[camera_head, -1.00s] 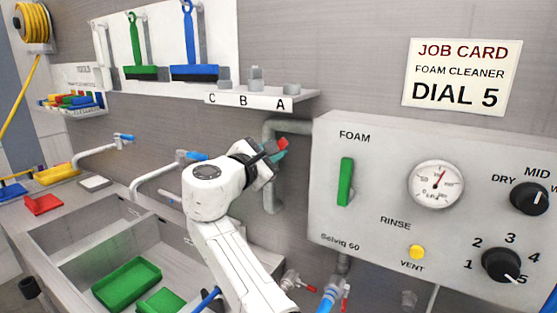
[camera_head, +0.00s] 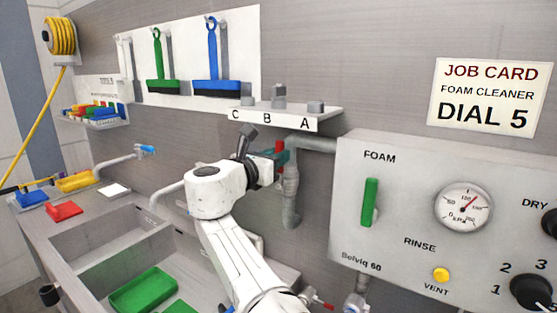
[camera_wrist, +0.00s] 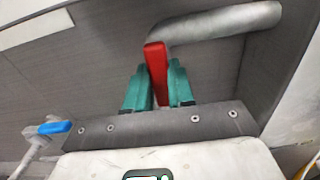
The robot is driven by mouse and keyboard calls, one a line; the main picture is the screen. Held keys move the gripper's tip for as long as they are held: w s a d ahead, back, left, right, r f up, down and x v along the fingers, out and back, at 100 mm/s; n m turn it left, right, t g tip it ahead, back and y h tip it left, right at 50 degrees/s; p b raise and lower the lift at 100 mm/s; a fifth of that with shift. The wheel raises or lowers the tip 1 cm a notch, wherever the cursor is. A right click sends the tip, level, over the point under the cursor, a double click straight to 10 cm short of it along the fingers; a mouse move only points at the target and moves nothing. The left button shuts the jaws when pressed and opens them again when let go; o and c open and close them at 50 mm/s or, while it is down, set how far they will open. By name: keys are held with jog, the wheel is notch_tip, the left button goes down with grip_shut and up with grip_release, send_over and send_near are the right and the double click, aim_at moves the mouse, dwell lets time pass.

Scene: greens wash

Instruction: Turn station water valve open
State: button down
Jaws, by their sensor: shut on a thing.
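The red valve handle (camera_wrist: 156,60) stands between the two green fingers of my gripper (camera_wrist: 157,88) in the wrist view. The fingers press on it from both sides, and its upper end sticks out beyond them. In the head view my gripper (camera_head: 279,157) is at the grey pipe (camera_head: 291,185) left of the foam panel. A small red part of the handle (camera_head: 279,146) shows there above the fingers. The valve body is mostly hidden by my gripper.
The foam panel (camera_head: 400,237) with its gauge and knobs is close on the right. A shelf marked C, B, A (camera_head: 272,122) is just above my gripper. A blue-handled tap (camera_head: 147,149) is further left.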

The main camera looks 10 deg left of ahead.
jog(key=shift+a+f, duration=0.15)
jog(key=shift+f, duration=0.05)
dwell(0.4)
jog(key=c, duration=1)
grip_release()
jog(key=shift+r, duration=0.1)
jog(key=shift+o, duration=0.2)
jog(key=b+v, duration=0.2)
jog(key=v, duration=0.8)
jog(key=shift+s+a, duration=0.2)
jog(key=shift+s, duration=0.1)
